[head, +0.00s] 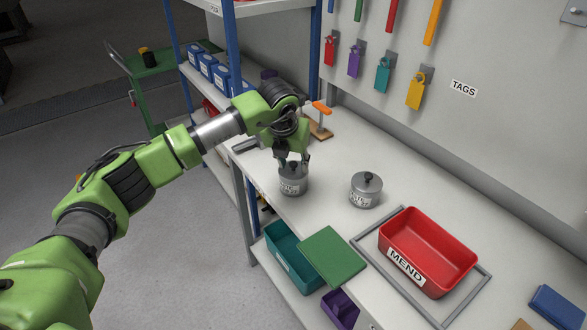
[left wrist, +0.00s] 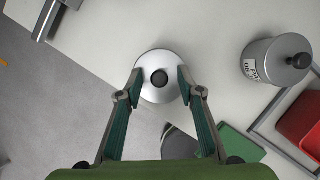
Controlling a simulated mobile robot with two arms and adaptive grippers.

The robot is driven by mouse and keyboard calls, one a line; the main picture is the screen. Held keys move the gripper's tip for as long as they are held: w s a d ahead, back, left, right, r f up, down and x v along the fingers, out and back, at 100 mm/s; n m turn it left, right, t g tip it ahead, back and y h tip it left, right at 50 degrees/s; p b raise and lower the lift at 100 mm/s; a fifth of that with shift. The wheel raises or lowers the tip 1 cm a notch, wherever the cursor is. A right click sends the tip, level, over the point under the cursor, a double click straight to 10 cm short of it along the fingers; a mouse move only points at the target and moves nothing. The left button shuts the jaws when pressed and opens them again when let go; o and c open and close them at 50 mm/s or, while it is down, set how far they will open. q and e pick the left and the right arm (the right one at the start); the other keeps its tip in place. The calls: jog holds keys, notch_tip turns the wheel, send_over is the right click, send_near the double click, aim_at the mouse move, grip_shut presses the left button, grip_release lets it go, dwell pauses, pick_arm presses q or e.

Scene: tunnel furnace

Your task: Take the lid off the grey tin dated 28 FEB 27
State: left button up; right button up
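One grey tin (head: 293,183) with a lid and black knob stands upright on the white bench, below my left gripper (head: 294,161). Its label is too small to read surely. In the left wrist view, its round lid (left wrist: 157,93) and knob (left wrist: 160,78) lie between the two fingers of my gripper (left wrist: 160,85). The fingers are apart, on either side of the knob, not closed on it. A second lidded grey tin (head: 366,193) stands to the right; it also shows in the left wrist view (left wrist: 262,62). Its date is not clearly legible. My right gripper is not in view.
A red MEND bin (head: 440,250) sits inside a grey frame (head: 478,293) on the bench. A green panel (head: 331,257) lies at the front edge. An orange-handled clamp (head: 321,125) stands behind my gripper. Bench between the tins is clear.

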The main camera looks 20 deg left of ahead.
pick_arm(q)
grip_shut()
jog(key=shift+r, duration=0.1)
